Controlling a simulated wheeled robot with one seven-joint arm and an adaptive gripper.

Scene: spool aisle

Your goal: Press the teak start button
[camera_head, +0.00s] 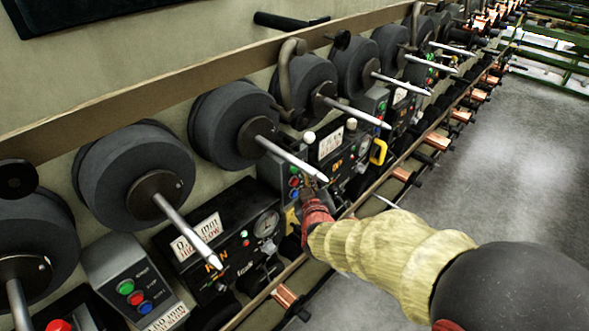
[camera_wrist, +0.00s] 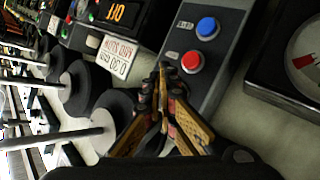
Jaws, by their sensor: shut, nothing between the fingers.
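My gripper (camera_head: 306,187) is shut and empty, in front of a grey control box (camera_head: 273,171) on the machine row. The box carries a red button (camera_head: 294,182) and a blue button (camera_head: 294,194). In the wrist view, my closed fingertips (camera_wrist: 163,70) are in front of that box's face, beside its red button (camera_wrist: 192,61), with its blue button (camera_wrist: 207,27) farther up. The fingers cover part of the face, and no green button shows there. I cannot tell contact. No button is recognisable as teak.
Another grey box (camera_head: 110,262) with green, red and blue buttons stands at lower left. A black gauge unit (camera_head: 205,232) lies between the boxes. Dark spools (camera_head: 130,160) with metal spindles (camera_head: 290,158) jut out above. Open floor (camera_head: 500,150) lies to the right.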

